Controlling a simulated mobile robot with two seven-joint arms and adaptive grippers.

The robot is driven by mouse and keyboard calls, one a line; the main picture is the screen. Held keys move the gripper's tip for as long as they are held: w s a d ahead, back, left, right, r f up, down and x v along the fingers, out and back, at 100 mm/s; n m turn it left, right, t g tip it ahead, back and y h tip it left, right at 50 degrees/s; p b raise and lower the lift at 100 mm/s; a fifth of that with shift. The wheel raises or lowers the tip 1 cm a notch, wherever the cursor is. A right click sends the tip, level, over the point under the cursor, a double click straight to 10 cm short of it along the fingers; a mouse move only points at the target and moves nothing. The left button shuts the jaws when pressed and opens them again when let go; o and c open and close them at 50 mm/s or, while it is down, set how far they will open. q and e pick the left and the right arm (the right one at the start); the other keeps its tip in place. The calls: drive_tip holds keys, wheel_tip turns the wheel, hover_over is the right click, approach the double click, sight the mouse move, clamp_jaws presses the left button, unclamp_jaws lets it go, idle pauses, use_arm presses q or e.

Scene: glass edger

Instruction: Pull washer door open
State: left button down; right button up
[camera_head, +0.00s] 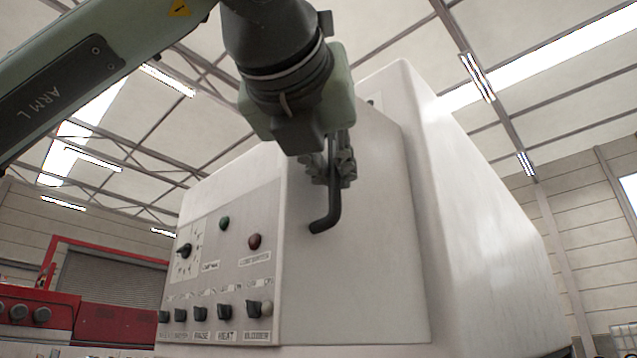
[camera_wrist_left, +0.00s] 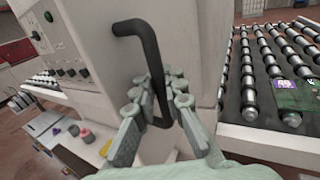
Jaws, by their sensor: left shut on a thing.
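The washer door (camera_head: 385,220) is a pale panel on the front of the big white machine, right of its control panel. A black bar handle (camera_head: 327,222) is fixed to it; its bent lower end shows below my left gripper. My left gripper (camera_head: 334,180) is shut on the handle. In the left wrist view the black handle (camera_wrist_left: 143,38) runs between the fingers of the left gripper (camera_wrist_left: 158,100), which close around its straight part. I cannot tell from these frames whether the door stands slightly ajar. My right gripper is in neither view.
The control panel (camera_head: 225,270) with knobs and buttons is left of the door. A red machine (camera_head: 100,315) stands farther left. In the left wrist view a roller conveyor (camera_wrist_left: 270,80) runs at the right, and small coloured items (camera_wrist_left: 85,135) sit on a white surface lower left.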

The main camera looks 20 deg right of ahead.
use_arm(q)
drive_tip(key=shift+s, duration=0.2)
drive_tip(key=c, duration=2)
unclamp_jaws()
drive_tip(key=shift+c, duration=0.2)
drive_tip(key=shift+o, duration=0.9)
drive_tip(key=shift+s+a, duration=0.1)
drive_tip(key=shift+a, duration=0.05)
drive_tip(key=v, duration=1.2)
